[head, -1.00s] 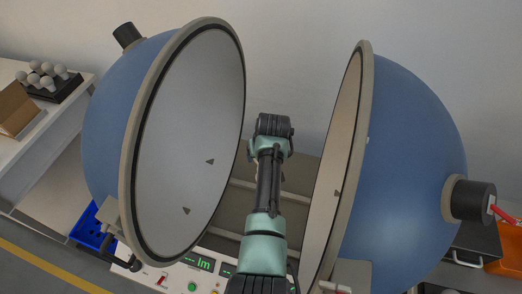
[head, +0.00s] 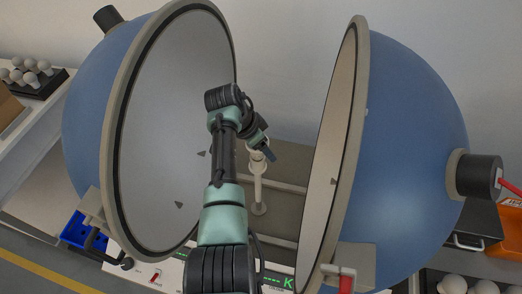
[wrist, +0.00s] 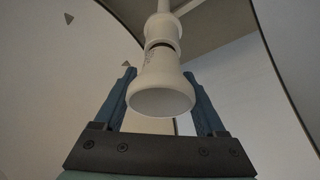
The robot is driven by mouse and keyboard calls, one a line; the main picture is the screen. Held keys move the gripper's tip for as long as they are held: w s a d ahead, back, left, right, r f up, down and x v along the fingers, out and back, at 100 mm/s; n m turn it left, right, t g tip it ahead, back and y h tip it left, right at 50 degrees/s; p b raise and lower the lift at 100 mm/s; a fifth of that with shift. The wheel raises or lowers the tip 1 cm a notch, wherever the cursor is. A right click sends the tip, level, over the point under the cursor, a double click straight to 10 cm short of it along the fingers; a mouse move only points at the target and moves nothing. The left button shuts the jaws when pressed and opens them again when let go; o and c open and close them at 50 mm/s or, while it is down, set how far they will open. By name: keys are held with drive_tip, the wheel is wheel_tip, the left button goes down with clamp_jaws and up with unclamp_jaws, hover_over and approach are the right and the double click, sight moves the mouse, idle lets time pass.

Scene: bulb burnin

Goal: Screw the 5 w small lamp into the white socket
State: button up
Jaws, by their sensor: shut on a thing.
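In the wrist view my gripper (wrist: 163,100) is shut on a white lamp (wrist: 162,88), with a blue finger on each side of it. The lamp's wide rounded end faces my palm and its narrow end points at the white socket (wrist: 162,28). A thin dark band shows between lamp and socket; I cannot tell how deep the lamp sits. In the head view the socket (head: 257,157) tops a white upright post (head: 258,188) between the sphere halves. My gripper (head: 269,152) reaches it from above, tilted; the lamp is hard to make out there.
The open blue sphere halves stand left (head: 118,120) and right (head: 410,140), their rims close to my arm. A control panel (head: 165,272) lies in front. A tray of bulbs (head: 32,78) is on the left bench; more bulbs (head: 468,287) are at lower right.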

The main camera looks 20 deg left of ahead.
drive_tip(key=m+b, duration=0.1)
drive_tip(key=f+m+g+b, duration=0.1)
drive_tip(key=b, duration=0.1)
drive_tip(key=m+b, duration=0.1)
drive_tip(key=shift+s+d+f+m+h, duration=0.2)
drive_tip(key=shift+s+d+m+h, duration=0.1)
drive_tip(key=shift+m+h, duration=0.1)
drive_tip(key=shift+s+d+r+m+g+h+b, duration=0.15)
drive_tip(key=shift+r+m+g+b, duration=0.1)
drive_tip(key=shift+m+b, duration=0.2)
drive_tip(key=shift+d+r+m+g+h+b, duration=0.15)
drive_tip(key=shift+m+g+b, duration=0.1)
drive_tip(key=shift+m+b, duration=0.2)
drive_tip(key=o, duration=1)
drive_tip(key=shift+c, duration=0.2)
drive_tip(key=shift+o, duration=1.4)
drive_tip(key=shift+w+d+r, duration=0.1)
drive_tip(key=shift+w+d, duration=0.05)
drive_tip(key=shift+w, duration=0.05)
